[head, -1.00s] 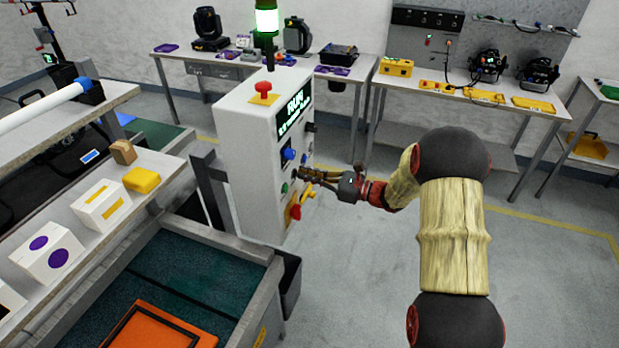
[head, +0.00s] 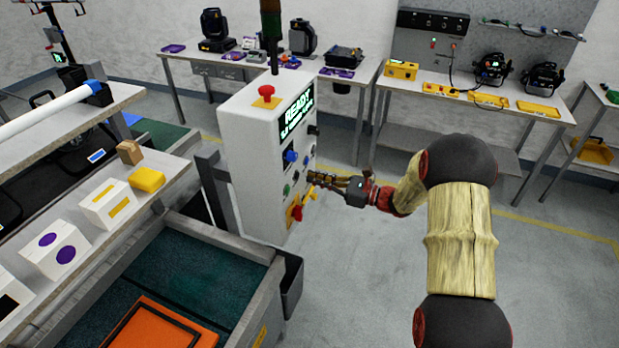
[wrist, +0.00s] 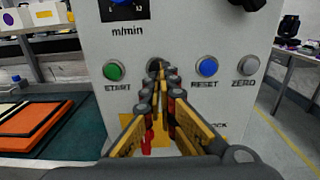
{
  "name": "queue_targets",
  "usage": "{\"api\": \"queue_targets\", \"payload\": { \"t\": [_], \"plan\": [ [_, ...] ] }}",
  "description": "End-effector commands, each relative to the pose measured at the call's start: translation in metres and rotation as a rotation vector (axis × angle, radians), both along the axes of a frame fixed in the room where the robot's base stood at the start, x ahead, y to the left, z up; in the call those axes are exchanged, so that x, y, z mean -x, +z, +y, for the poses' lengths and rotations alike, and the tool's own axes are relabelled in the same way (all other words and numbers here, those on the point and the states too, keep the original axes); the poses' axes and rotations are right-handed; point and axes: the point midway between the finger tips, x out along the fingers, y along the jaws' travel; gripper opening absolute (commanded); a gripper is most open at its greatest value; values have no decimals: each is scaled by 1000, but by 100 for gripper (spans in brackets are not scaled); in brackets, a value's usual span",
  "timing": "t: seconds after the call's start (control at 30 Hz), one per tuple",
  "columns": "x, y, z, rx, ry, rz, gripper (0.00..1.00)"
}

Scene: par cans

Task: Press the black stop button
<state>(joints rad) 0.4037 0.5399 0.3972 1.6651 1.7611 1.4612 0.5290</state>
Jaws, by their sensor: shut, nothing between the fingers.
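The white control box (head: 250,165) stands left of my gripper, and its screen (head: 297,113) reads READY. In the wrist view, the dark stop button (wrist: 153,64) is largely hidden behind my fingertips. It sits in a row between the green START button (wrist: 114,71) and the blue RESET button (wrist: 207,67). A grey ZERO button (wrist: 247,65) is at the right end. My gripper (wrist: 160,75) is shut and empty, its tips in front of the stop button; I cannot tell whether they touch it. My gripper also shows in the head view (head: 314,176).
A red mushroom button (head: 266,92) tops the box. A red and yellow rotary switch (head: 296,212) is below the button row. A bench with boxes (head: 105,203) and a bin with an orange frame (head: 160,330) lie left. Floor to the right is clear.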

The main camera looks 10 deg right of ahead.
Motion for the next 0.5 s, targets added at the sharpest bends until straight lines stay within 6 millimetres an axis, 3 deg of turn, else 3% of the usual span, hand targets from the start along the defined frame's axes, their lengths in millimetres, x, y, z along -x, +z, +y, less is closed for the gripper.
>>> {"api": "queue_targets", "payload": {
  "t": [0.2,0.5],
  "plan": [
    [29,1,-43,0,-6,4,0],
    [55,0,-78,0,-4,2,0]
  ]
}}
